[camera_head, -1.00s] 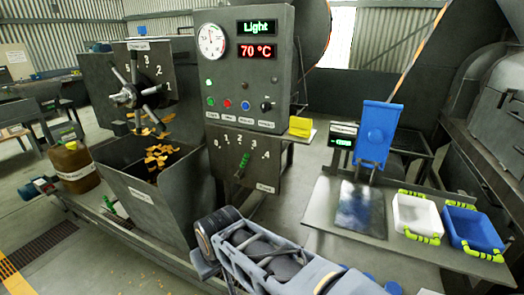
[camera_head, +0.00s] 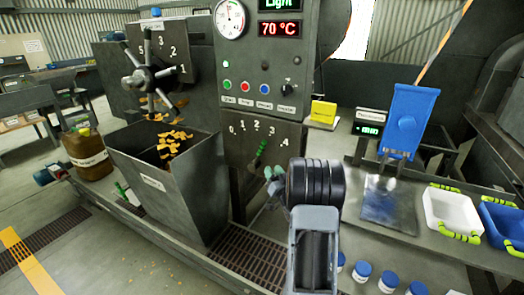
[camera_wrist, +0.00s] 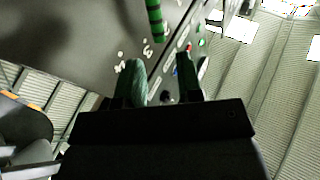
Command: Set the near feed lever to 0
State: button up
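The near feed lever (camera_head: 262,148) has a green grip and stands on the dark panel below the control box, under a scale marked 0 to 4. It leans up and right, seemingly between 2 and 3; the exact mark is hard to tell. In the wrist view the green banded grip (camera_wrist: 155,20) is at the top, beyond my fingertips. My gripper (camera_head: 274,172) is just right of and below the lever in the head view. In the wrist view my gripper (camera_wrist: 160,68) has its two fingers apart with nothing between them.
A spoked handwheel (camera_head: 146,73) with its own numbered scale stands above a hopper (camera_head: 165,190) with orange flakes, at left. The control box (camera_head: 262,85) with buttons is above the lever. A yellow block (camera_head: 323,112), blue press (camera_head: 405,120) and white tray (camera_head: 452,212) are at right.

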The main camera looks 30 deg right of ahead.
aim_at(263, 147)
jog(key=shift+t, duration=0.6)
jog(key=p+x, duration=0.1)
jog(key=x, duration=0.3)
jog(key=p+x, duration=0.1)
jog(key=x, duration=0.3)
jog(key=d+x, duration=0.1)
jog(key=x, duration=0.3)
jog(key=shift+w+f+p, duration=0.15)
jog(key=shift+w+p, duration=0.1)
jog(key=shift+p, duration=0.15)
jog(key=shift+c, duration=0.2)
grip_shut()
